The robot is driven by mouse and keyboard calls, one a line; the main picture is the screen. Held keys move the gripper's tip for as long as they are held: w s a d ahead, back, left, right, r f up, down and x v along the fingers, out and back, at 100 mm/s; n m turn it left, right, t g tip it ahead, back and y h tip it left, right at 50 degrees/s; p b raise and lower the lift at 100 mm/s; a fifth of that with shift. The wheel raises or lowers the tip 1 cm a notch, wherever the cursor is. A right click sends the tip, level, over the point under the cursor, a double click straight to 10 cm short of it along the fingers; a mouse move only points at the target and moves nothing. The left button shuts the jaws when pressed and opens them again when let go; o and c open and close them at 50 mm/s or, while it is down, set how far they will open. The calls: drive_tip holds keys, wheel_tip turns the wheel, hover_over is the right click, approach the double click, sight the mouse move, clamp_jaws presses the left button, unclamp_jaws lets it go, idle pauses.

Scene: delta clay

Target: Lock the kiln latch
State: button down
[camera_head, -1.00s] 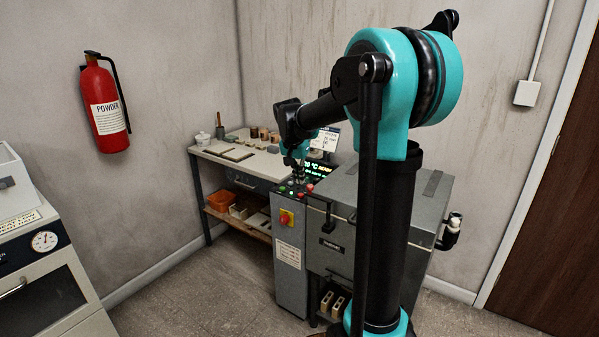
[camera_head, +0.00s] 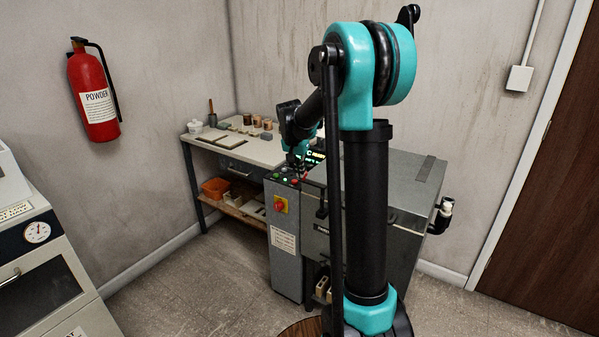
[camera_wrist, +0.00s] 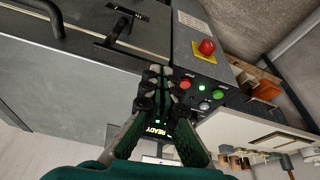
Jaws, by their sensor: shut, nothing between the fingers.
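The kiln (camera_head: 405,195) is a grey box with a lid, partly hidden behind my arm. In the wrist view its grey front face (camera_wrist: 60,90) carries a black T-shaped latch handle (camera_wrist: 117,33), up and left of my gripper. My gripper (camera_wrist: 158,72) is shut and empty, its fingertips above the control panel and apart from the latch. In the head view my gripper (camera_head: 297,170) is small and partly hidden at the panel top. Whether the latch is locked I cannot tell.
The control panel has a red button (camera_wrist: 185,84), a green button (camera_wrist: 219,94) and a red emergency knob (camera_wrist: 207,47) on yellow. A workbench (camera_head: 262,152) stands left of the kiln. Open floor (camera_head: 190,275) lies in front.

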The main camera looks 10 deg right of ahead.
drive_tip(key=shift+w, duration=0.1)
drive_tip(key=shift+w+d+m, duration=0.1)
drive_tip(key=shift+w+m, duration=0.1)
drive_tip(key=shift+m, duration=0.2)
drive_tip(key=shift+w, duration=0.1)
drive_tip(key=w+d+m, duration=0.1)
drive_tip(key=m, duration=0.1)
drive_tip(key=w+d+m+g+h, duration=0.1)
drive_tip(key=m, duration=0.1)
drive_tip(key=shift+w, duration=0.25)
drive_tip(key=d+m, duration=0.1)
drive_tip(key=w+d+m+g, duration=0.1)
drive_tip(key=m, duration=0.2)
drive_tip(key=shift+w+d+m, duration=0.35)
drive_tip(key=shift+d+m, duration=0.05)
drive_tip(key=d+m, duration=0.1)
drive_tip(key=d+m+g, duration=0.1)
drive_tip(key=m, duration=0.1)
drive_tip(key=d+m, duration=0.1)
drive_tip(key=shift+w+d+m+g, duration=0.2)
drive_tip(key=shift+w+m+g, duration=0.1)
drive_tip(key=shift+g, duration=0.1)
drive_tip(key=shift+s+d, duration=0.25)
drive_tip(key=shift+d, duration=0.5)
drive_tip(key=shift+s+d, duration=0.2)
drive_tip(key=shift+d, duration=0.5)
drive_tip(key=shift+d, duration=0.1)
